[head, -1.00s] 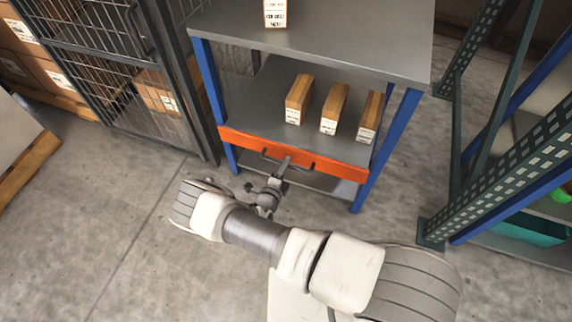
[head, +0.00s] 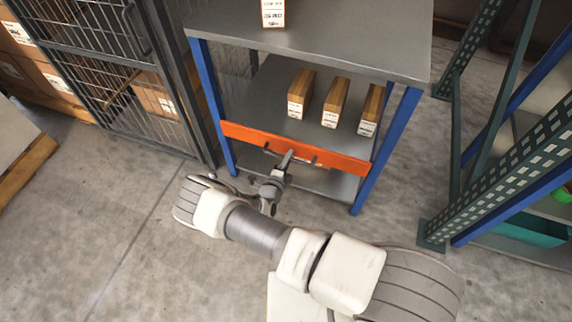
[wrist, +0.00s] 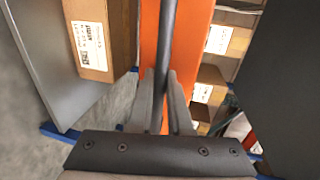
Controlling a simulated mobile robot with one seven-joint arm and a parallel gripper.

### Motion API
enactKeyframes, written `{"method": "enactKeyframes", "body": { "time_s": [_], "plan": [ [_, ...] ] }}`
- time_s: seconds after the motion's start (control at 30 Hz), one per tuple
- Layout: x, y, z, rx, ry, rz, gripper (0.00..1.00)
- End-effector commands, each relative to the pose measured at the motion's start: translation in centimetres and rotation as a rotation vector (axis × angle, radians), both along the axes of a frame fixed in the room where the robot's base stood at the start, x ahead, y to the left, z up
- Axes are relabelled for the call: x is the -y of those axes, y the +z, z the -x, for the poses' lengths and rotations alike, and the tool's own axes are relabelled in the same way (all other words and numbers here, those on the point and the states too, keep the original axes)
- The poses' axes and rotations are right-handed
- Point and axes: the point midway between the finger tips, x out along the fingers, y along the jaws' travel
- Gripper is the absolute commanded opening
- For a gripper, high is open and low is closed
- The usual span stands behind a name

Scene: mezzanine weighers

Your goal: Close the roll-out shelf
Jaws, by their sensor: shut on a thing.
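The roll-out shelf is a grey deck (head: 262,106) with an orange front (head: 240,133), set between the blue posts of a grey-topped bench. A dark bar handle (head: 309,161) runs along the orange front. My gripper (head: 286,160) reaches it from the front side and is shut on the handle. In the wrist view my gripper (wrist: 162,88) has one finger on each side of the dark handle (wrist: 168,40), with the orange front (wrist: 196,40) behind it.
Several boxes (head: 335,103) stand on the shelf deck, and another box (head: 273,13) is on the bench top (head: 350,47). A wire cage (head: 95,50) stands at left. A green rack upright (head: 490,185) stands at right. The floor in front is clear.

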Motion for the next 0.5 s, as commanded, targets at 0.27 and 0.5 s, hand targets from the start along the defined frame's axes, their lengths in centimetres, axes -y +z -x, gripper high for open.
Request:
{"method": "enactKeyframes", "body": {
  "time_s": [0.27, 0.5],
  "plan": [
    [0.04, 0.27, -0.35, 0.005, 0.002, 0.0, 0.32],
    [0.06, 0.28, -0.29, 0.006, 0.001, 0.001, 0.47]
  ]
}}
